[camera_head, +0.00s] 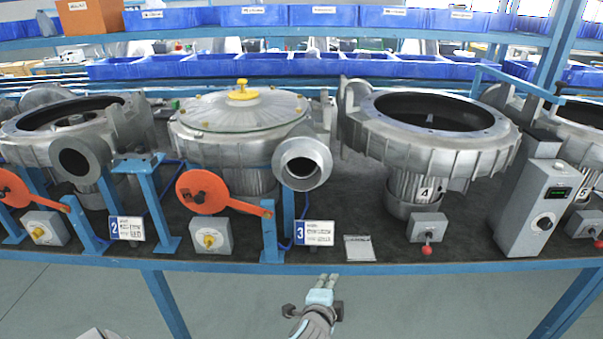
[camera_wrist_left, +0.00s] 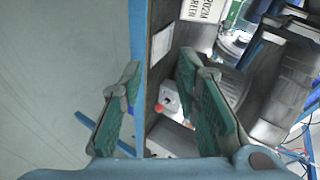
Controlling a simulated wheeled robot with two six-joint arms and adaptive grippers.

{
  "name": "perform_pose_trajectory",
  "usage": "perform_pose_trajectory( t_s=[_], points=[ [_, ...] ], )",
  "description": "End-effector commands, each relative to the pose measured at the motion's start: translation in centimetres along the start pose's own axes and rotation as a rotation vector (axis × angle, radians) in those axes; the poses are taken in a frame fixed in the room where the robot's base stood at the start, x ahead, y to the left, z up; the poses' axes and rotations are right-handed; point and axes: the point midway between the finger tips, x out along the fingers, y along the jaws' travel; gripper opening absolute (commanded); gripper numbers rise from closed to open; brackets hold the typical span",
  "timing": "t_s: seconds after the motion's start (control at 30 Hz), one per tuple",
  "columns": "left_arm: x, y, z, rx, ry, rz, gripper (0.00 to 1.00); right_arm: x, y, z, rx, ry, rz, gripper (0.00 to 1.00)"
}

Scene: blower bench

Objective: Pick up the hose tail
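I cannot make out a hose tail for certain in either view. My left gripper (camera_head: 327,279) is below the bench's front edge in the head view, its pale fingers pointing toward the bench. In the left wrist view the left gripper (camera_wrist_left: 160,72) is open, with its two green-padded fingers apart and nothing between the pads. Thin blue and red cords (camera_wrist_left: 296,153) show at the right edge of the wrist view; I cannot tell what they belong to. My right gripper is not in view.
A dark bench (camera_head: 350,218) with a blue frame carries several metal blowers. The middle blower has a lid with a yellow knob (camera_head: 242,90) and an open round outlet (camera_head: 302,163). A grey control box (camera_head: 538,212) stands at right. The floor in front is clear around the gripper.

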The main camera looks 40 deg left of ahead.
Motion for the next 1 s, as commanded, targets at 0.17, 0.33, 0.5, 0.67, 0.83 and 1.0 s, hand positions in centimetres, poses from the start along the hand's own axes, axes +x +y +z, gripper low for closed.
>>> perform_pose_trajectory(
  t_s=[0.17,0.33,0.5,0.67,0.83,1.0],
  points=[
    [-9.9,-21.2,-1.2,0.144,-0.117,-0.388,0.29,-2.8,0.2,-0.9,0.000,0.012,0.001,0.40],
    [-14.3,-27.1,0.3,0.169,-0.204,-0.507,0.29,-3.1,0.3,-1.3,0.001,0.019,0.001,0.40],
    [-11.0,-29.3,1.0,0.175,-0.211,-0.513,0.29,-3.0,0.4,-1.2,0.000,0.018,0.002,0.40],
    [-7.8,-30.9,1.5,0.171,-0.207,-0.511,0.29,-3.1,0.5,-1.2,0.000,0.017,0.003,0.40],
    [-5.8,-31.9,1.9,0.171,-0.207,-0.509,0.29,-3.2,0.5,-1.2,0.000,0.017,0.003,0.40],
    [-3.0,-33.4,2.5,0.169,-0.204,-0.508,0.29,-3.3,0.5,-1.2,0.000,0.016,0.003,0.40]
  ],
)
